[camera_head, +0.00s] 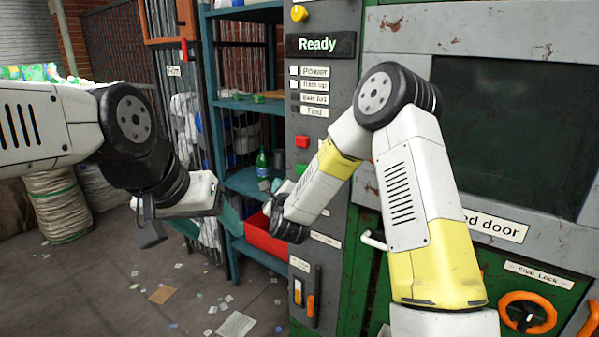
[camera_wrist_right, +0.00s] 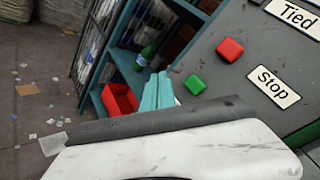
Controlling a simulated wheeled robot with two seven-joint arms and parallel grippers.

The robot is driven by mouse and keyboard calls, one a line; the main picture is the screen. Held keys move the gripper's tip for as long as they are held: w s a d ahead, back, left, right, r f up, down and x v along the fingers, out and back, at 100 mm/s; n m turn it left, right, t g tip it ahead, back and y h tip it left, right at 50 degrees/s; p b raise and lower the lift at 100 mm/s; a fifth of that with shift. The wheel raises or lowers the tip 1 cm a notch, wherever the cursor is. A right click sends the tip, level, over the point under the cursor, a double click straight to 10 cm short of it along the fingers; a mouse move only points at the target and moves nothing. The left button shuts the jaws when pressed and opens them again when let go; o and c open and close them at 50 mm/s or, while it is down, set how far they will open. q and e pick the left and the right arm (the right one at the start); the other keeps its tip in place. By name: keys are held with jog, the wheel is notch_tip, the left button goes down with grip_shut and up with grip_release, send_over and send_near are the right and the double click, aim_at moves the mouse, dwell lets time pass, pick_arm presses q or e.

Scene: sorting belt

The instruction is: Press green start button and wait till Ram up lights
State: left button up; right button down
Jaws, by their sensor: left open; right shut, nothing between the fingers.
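The green button (camera_wrist_right: 195,84) sits on the grey control panel (camera_head: 345,150), below the red button (camera_wrist_right: 230,50); it also shows in the head view (camera_head: 300,169). My right gripper (camera_wrist_right: 157,82) is shut and empty, its teal fingertips just left of the green button in the wrist view. Whether they touch it I cannot tell. In the head view the Ready display (camera_head: 318,45) is lit. The lamp squares beside Power and the Ram up label (camera_head: 314,86) look pale; the lower two look dark. My left gripper (camera_head: 222,217) is open, away from the panel.
A teal shelf (camera_head: 246,106) with a green bottle (camera_head: 262,163) and a red bin (camera_head: 265,240) stands left of the panel. An orange handwheel (camera_head: 527,312) is at the lower right. Scraps litter the floor (camera_head: 90,290). A Stop label (camera_wrist_right: 275,85) is beside the buttons.

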aim_at(302, 169)
dwell(0.3)
jog(key=w+d, duration=0.5)
jog(key=w, duration=0.2)
dwell(0.3)
jog(key=shift+w+d, duration=0.2)
dwell(1.8)
jog(key=shift+w+d, duration=0.1)
jog(key=shift+w, duration=0.1)
